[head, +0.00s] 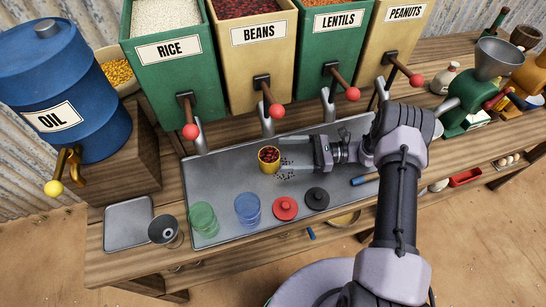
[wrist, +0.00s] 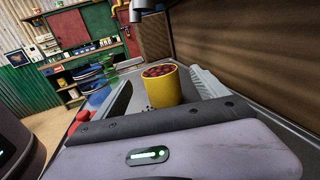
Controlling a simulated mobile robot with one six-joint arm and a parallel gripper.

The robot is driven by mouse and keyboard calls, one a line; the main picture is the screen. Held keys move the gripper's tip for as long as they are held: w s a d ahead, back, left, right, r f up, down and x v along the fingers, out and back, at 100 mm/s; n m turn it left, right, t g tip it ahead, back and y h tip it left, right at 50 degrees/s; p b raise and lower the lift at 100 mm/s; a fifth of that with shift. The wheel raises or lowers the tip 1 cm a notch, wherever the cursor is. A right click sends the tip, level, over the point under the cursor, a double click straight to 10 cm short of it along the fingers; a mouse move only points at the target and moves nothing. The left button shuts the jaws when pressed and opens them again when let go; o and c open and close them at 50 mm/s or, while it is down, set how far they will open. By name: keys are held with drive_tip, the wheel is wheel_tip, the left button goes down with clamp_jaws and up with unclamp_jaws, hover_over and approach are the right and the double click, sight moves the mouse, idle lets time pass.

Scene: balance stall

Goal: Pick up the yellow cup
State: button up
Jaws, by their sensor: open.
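The yellow cup (head: 268,160) stands upright on the metal tray (head: 225,168), below the beans dispenser, and holds dark red beans. It also shows in the wrist view (wrist: 162,88), just ahead of my gripper. My gripper (head: 288,156) is open, its two fingers pointing left at the cup from its right side. In the wrist view one finger (wrist: 210,82) shows to the right of the cup and the other shows to its left. The jaws are not closed on the cup, and I cannot tell whether they touch it. Small dark beans lie scattered on the tray between the fingers.
A green cup (head: 203,220), a blue cup (head: 247,209), a red lid (head: 285,208) and a black lid (head: 317,198) line the tray's front. Dispenser spouts and red-knobbed levers (head: 273,108) overhang the back. A blue oil barrel (head: 60,85) stands left.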

sight(261, 157)
drive_tip(key=a, duration=0.2)
drive_tip(key=a+b, duration=0.1)
drive_tip(key=a, duration=0.2)
drive_tip(key=a+f, duration=0.1)
drive_tip(key=a, duration=0.2)
drive_tip(key=shift+s+a+b, duration=0.15)
drive_tip(key=shift+a+b, duration=0.05)
drive_tip(key=shift+b, duration=0.2)
drive_tip(key=c, duration=1.6)
